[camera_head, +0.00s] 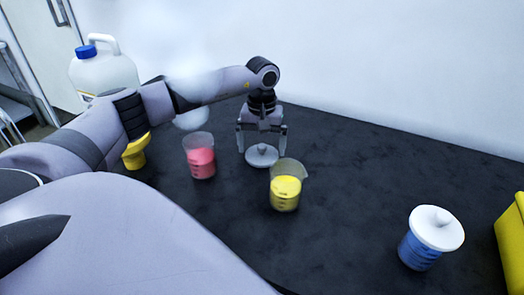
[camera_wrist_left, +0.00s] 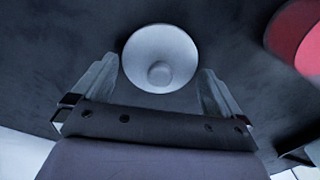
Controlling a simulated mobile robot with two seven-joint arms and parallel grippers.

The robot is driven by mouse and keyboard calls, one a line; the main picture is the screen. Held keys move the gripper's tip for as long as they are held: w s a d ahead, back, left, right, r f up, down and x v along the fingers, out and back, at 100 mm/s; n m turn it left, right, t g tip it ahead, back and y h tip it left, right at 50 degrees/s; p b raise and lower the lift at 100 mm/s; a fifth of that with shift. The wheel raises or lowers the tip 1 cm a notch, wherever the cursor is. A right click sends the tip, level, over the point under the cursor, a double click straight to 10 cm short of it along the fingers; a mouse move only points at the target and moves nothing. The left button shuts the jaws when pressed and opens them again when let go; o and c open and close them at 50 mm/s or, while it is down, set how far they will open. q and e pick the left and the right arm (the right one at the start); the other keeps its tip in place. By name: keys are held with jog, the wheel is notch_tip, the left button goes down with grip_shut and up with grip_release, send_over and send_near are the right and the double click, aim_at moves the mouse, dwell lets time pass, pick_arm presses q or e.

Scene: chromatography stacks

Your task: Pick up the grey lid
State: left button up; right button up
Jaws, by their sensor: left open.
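The grey lid (camera_head: 262,157) is a round disc with a small knob, lying on the black bench. My left gripper (camera_head: 262,147) is above it with its fingers pointing down, one on each side of the lid. In the left wrist view the lid (camera_wrist_left: 160,58) shows from above, knob up, by the tips of the open fingers (camera_wrist_left: 160,78). The fingers look apart from the lid's rim, and nothing is held. My right gripper is not in view.
A beaker of red liquid (camera_head: 201,160) stands left of the lid. A beaker of yellow liquid (camera_head: 285,192) stands close in front. A blue beaker (camera_head: 418,254) with a white lid (camera_head: 436,228) is at right, near a yellow container (camera_head: 512,240). A white jug (camera_head: 103,72) stands back left.

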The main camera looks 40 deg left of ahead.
pick_arm(q)
jog(key=shift+f, duration=0.25)
jog(key=c, duration=0.7)
